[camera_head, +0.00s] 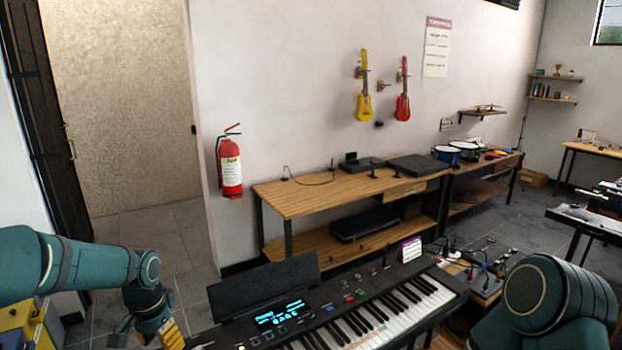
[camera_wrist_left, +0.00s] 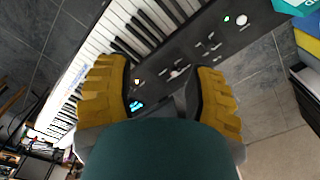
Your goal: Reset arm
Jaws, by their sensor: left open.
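My left arm comes in from the left in the head view and bends down at the elbow. Its gripper (camera_head: 172,334) is at the bottom edge, left of the keyboard (camera_head: 350,318), with its lower part cut off. In the left wrist view the two yellow fingers of the left gripper (camera_wrist_left: 165,90) are spread apart with nothing held between them. The keyboard (camera_wrist_left: 160,28) lies beyond them, its control panel behind the gap. I cannot tell how far the fingers are from it. My right arm shows only as a teal link at the lower right; its gripper is out of view.
A wooden bench (camera_head: 350,190) stands behind the keyboard. A red fire extinguisher (camera_head: 230,165), a yellow guitar (camera_head: 364,95) and a red guitar (camera_head: 403,95) hang on the wall. An audio mixer (camera_head: 485,268) sits right of the keyboard.

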